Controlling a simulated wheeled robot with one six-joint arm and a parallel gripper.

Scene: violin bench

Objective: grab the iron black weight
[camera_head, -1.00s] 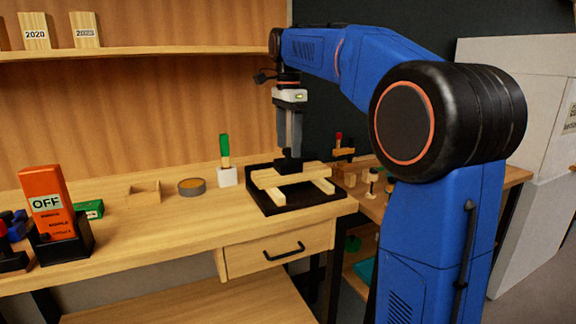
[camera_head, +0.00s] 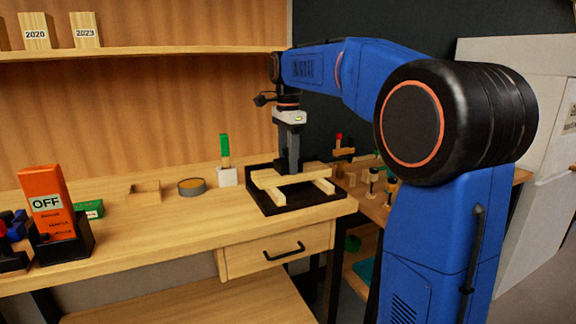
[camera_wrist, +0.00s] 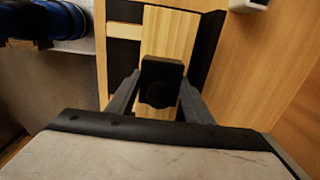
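The black iron weight (camera_wrist: 162,75) is a dark block with a round knob. It sits on a pale wooden board (camera_wrist: 170,30) in the wrist view. In the head view the weight (camera_head: 281,165) is a small dark shape on the board, partly hidden by my gripper (camera_head: 288,168). My gripper, seen in the wrist view (camera_wrist: 160,82), has one finger on each side of the weight, the fingers spread apart. The fingertips look very close to its sides; I cannot tell whether they touch.
The board lies on wooden strips in a black tray (camera_head: 268,203) at the bench's right end. A white block (camera_head: 228,177) with a green-handled tool and a round grey tin (camera_head: 191,187) stand to the left.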

